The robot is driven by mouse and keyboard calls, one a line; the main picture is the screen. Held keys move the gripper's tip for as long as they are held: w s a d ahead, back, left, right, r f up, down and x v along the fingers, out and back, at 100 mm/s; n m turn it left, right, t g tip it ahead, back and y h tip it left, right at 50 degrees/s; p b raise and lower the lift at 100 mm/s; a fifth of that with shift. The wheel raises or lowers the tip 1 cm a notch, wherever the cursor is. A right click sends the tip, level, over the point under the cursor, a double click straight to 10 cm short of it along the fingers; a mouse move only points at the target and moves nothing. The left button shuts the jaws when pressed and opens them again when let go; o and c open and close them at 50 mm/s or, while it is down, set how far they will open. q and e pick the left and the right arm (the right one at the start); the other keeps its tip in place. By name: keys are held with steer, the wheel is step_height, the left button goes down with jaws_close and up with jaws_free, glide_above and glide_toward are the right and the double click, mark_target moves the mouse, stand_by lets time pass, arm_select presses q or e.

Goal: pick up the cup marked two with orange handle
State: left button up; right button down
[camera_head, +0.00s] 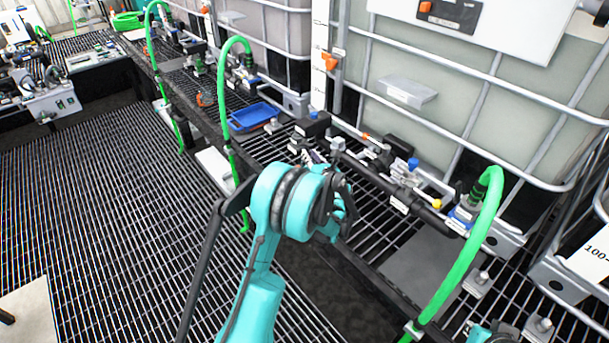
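I cannot make out a cup marked two. A small orange item (330,62) sits on the white post between the tanks, and another small orange item (203,99) lies on the grating further back; both are too small to identify. My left gripper (341,207) is at the centre, in front of the pipe manifold, largely hidden behind my teal wrist. Its fingers are dark and I cannot tell whether they are open or hold anything. A teal part of my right arm shows at the bottom right edge; its gripper is out of view.
A black pipe manifold with valves (398,168) runs along caged tanks (470,95). A blue tray (254,115) lies behind my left gripper. Green hoses (470,250) arch up at right and left. Open floor grating (90,220) fills the left.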

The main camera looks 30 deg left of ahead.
arm_select(q)
steer(key=f+n+g, duration=0.1)
steer(key=f, duration=0.3)
steer(key=s+a+f+n+g, duration=0.1)
steer(key=f+n, duration=0.1)
steer(key=f, duration=0.2)
steer(key=s+f+n+g, duration=0.1)
steer(key=f, duration=0.3)
steer(key=shift+s+a+n+g, duration=0.2)
steer(key=shift+a+n+g, duration=0.1)
steer(key=shift+a, duration=0.1)
steer(key=shift+w+a+f+b, duration=0.25)
steer(key=shift+a+f+b, duration=0.1)
steer(key=shift+a+f, duration=0.15)
steer(key=shift+w+a+f+b, duration=0.2)
steer(key=shift+a+f+b, duration=0.1)
steer(key=shift+a+f, duration=0.15)
steer(key=x, duration=0.1)
steer(key=b+x, duration=0.1)
steer(key=x, duration=0.1)
steer(key=b+x, duration=0.1)
steer(key=x, duration=0.1)
steer(key=shift+w+a+r, duration=0.2)
steer(key=shift+r, duration=0.15)
steer(key=shift+c, duration=0.7)
jaws_close()
